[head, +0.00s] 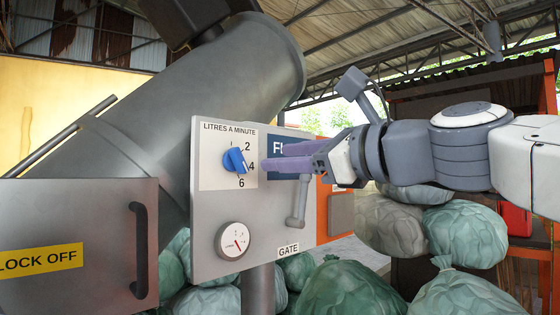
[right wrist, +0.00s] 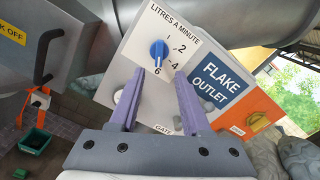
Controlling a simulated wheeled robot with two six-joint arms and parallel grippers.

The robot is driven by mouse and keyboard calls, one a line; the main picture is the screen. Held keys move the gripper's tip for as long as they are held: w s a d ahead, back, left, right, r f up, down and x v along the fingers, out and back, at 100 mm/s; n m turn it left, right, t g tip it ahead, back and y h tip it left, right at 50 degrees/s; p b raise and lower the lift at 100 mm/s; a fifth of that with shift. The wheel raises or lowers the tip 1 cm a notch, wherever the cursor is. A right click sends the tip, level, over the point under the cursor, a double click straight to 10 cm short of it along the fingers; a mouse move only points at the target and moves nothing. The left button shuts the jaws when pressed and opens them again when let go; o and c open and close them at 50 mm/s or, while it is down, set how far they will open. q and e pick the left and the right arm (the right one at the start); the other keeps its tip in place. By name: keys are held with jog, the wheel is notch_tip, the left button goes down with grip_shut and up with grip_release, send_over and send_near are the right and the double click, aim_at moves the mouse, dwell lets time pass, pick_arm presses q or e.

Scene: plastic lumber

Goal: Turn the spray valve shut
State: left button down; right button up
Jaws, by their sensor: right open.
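The spray valve is a blue knob (head: 235,160) on a white dial plate marked LITRES A MINUTE, on the upper left of a grey panel (head: 207,225). In the right wrist view the knob (right wrist: 159,50) shows between and beyond my fingertips, its ridge in line with the 6; which end is the pointer I cannot tell. My right gripper (head: 284,157) comes in from the right with its purple fingers apart and empty. Its tips are right of the knob, apart from it, and partly hide the blue FLAKE OUTLET sign (right wrist: 221,82). My left gripper is not in view.
Below the sign hangs a grey gate lever (head: 298,203). A round gauge (head: 233,240) is below the knob. A grey LOCK OFF box (head: 85,235) with a dark handle (head: 139,250) stands left. Green and grey sacks (head: 465,235) lie below and right.

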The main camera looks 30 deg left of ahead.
aim_at(242, 160)
jog(key=p+x, duration=0.3)
jog(key=x, duration=0.5)
jog(key=shift+w+a+p, duration=0.1)
jog(key=shift+a+p, duration=0.2)
jog(key=shift+p, duration=0.05)
jog(key=shift+w+a+f, duration=0.1)
jog(key=shift+w+a, duration=0.1)
jog(key=shift+a, duration=0.35)
grip_shut()
